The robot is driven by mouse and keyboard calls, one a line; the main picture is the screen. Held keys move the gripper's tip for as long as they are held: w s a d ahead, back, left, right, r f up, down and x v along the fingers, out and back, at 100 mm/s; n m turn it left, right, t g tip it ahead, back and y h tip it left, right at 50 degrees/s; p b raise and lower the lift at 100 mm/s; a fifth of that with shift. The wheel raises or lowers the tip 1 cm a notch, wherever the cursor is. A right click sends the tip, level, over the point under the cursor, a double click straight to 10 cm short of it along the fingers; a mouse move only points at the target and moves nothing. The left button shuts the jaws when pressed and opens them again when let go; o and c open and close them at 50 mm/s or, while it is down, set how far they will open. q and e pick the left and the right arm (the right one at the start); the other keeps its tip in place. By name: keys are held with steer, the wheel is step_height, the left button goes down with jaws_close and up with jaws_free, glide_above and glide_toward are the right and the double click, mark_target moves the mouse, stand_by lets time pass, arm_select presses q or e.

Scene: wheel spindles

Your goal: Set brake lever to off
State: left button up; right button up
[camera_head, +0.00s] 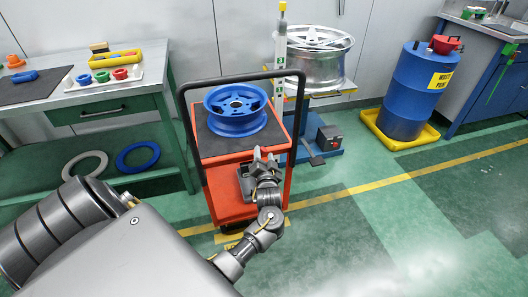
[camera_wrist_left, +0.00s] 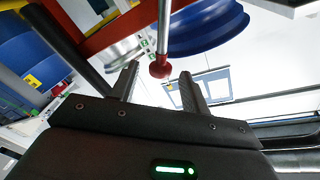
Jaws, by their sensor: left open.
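A lever with a grey rod and a red knob (camera_wrist_left: 160,68) shows in the left wrist view, and I take it for the brake lever. My left gripper (camera_head: 264,155) is open at the front of the red cart (camera_head: 225,180). In the wrist view the knob appears between the two fingertips of my left gripper (camera_wrist_left: 159,75), with no finger visibly closed on it. I cannot tell how deep the knob sits between them. In the head view I cannot make out the lever at the gripper. My right gripper is not in view.
A blue wheel (camera_head: 236,104) lies on the cart's top, inside a black handle frame (camera_head: 180,95). A silver wheel (camera_head: 318,70) sits on a stand behind. A workbench (camera_head: 70,105) stands left, and a blue drum (camera_head: 410,90) right. The floor at right is clear.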

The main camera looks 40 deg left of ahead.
mark_target(263, 149)
arm_select(q)
steer(key=shift+x, duration=1.65)
jaws_close()
steer(key=shift+d, duration=0.2)
steer(key=shift+s+a, duration=0.1)
